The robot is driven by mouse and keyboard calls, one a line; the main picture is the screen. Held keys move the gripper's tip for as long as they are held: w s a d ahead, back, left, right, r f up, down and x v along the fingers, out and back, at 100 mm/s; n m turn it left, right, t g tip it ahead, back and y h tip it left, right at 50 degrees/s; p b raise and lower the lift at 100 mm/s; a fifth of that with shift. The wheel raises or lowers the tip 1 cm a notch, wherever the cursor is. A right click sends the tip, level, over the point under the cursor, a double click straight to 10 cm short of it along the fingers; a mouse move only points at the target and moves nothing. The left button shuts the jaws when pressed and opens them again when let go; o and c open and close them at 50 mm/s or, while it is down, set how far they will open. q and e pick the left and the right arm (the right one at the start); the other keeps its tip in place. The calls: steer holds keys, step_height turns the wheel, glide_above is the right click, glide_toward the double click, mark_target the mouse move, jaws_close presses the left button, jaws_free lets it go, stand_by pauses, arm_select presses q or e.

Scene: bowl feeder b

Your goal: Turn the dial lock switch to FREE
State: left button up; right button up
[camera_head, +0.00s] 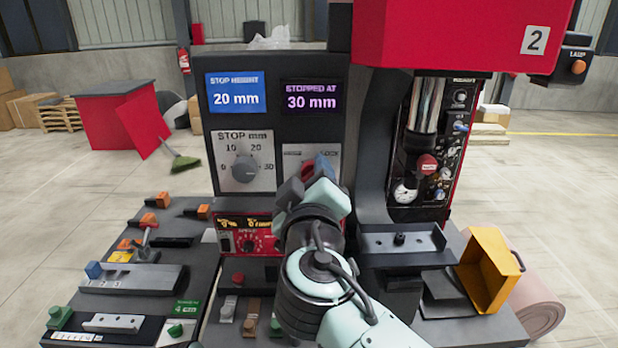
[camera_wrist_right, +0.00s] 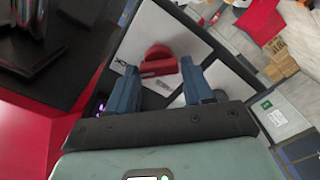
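The dial lock switch is a red knob (camera_wrist_right: 158,62) on a white plate in the right wrist view. In the head view a bit of the red knob (camera_head: 308,172) shows, and my gripper hides most of its plate; the word LOCK is partly readable at the upper right. My right gripper (camera_head: 309,180) is in front of the switch. Its two blue fingers (camera_wrist_right: 160,88) are apart, with the knob ahead and between them in the wrist picture. I see nothing held, and cannot tell whether a finger touches the knob. My left gripper is not in view.
Left of the switch is the grey STOP mm dial (camera_head: 245,168). The red press (camera_head: 440,40) stands at the right. A red control box (camera_head: 247,238) sits below the dials.

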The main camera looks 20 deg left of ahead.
steer(key=c, duration=0.6)
steer(key=shift+o, duration=0.2)
steer(key=shift+n, duration=0.3)
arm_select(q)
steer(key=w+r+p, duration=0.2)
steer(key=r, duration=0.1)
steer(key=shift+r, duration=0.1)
arm_select(e)
steer(key=n, duration=1.1)
steer(key=f+n, duration=0.1)
steer(key=n, duration=0.5)
arm_select(q)
steer(key=shift+p, duration=0.3)
arm_select(e)
steer(key=shift+n, duration=0.3)
steer(key=o, duration=1.1)
steer(key=shift+c, duration=0.2)
